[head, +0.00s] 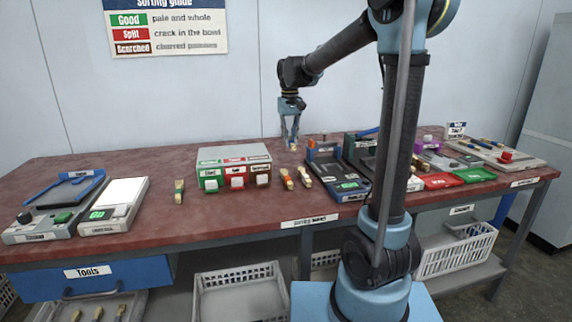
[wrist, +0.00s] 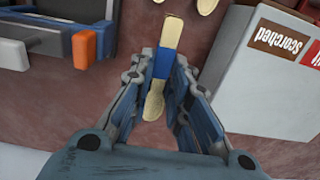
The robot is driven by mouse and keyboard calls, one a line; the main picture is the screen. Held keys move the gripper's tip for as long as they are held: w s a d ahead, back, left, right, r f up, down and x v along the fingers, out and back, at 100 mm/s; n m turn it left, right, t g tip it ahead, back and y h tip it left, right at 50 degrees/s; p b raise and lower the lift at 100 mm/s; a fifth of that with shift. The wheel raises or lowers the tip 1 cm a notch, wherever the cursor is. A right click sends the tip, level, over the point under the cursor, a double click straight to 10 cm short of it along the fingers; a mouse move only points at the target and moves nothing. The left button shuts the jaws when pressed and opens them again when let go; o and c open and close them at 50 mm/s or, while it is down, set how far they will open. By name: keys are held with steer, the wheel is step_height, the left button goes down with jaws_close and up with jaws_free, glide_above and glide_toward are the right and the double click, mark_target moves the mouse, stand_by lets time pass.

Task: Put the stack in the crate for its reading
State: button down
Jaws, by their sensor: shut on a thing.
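My gripper (head: 291,138) hangs above the back middle of the red-brown table. In the wrist view my gripper (wrist: 165,75) is shut on a pale wooden piece with a blue band, which I take for the stack (wrist: 154,104). I cannot tell how many spoons are in it. In the head view it is small and partly hidden by the fingers. White crates stand below the table: one at the front middle (head: 240,276), one at the right (head: 458,256), and one partly hidden between them (head: 325,259). Their labels are not readable.
A sorting box (head: 233,157) with green, red and brown labels stands left of my gripper. Wooden pieces (head: 287,179) lie beside it, another (head: 179,191) to its left.

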mark_target(290, 167)
steer(key=shift+f, duration=4.25)
steer(key=c, duration=1.5)
jaws_free()
